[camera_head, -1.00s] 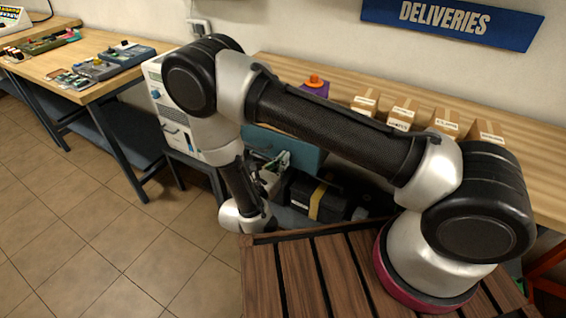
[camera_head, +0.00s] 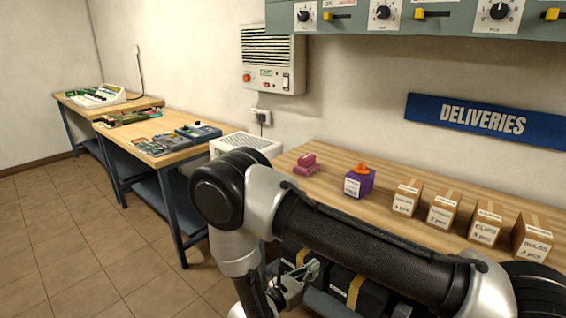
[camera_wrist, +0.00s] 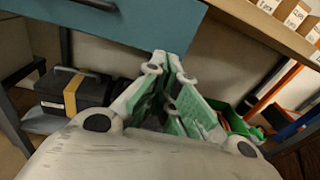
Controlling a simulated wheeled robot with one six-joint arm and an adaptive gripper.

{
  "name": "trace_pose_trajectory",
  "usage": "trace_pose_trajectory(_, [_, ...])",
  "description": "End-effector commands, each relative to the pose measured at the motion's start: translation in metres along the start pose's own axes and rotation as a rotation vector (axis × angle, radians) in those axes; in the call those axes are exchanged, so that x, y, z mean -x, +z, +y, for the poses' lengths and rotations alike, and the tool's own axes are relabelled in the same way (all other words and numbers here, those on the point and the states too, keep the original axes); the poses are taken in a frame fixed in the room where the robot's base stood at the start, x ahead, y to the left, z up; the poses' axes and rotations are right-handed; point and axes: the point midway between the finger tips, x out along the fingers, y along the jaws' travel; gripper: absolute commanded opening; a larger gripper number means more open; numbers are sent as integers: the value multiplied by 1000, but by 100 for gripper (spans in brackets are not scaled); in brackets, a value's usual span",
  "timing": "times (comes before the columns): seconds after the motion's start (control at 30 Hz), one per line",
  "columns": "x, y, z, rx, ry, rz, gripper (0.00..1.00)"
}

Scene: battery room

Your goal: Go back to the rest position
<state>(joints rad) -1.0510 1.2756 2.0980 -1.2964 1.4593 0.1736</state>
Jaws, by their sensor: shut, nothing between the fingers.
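My gripper (camera_wrist: 166,72) shows in the wrist view with its green and white fingers drawn together at the tips, holding nothing. In the head view my gripper (camera_head: 300,279) hangs low below the workbench top, partly hidden by my arm. My arm is bent, with its elbow high in front of the bench.
A wooden bench (camera_head: 330,158) holds a purple box (camera_head: 358,184), pink blocks (camera_head: 306,165) and several labelled cartons (camera_head: 407,198). Black cases with yellow straps (camera_wrist: 72,95) sit on a low shelf beside my gripper. A blue drawer (camera_wrist: 120,22) is above. Floor at left (camera_head: 90,240) is clear.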

Motion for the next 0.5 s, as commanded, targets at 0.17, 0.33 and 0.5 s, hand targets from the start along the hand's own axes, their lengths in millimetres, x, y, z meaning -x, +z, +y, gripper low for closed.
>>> trace_pose_trajectory(0.17, [-10, 16, -64, -6, -250, 79, 0])
trace_pose_trajectory(0.33, [-15, 58, -99, -130, -491, 195, 0])
trace_pose_trajectory(0.5, [-19, 108, -133, -319, -743, 342, 0])
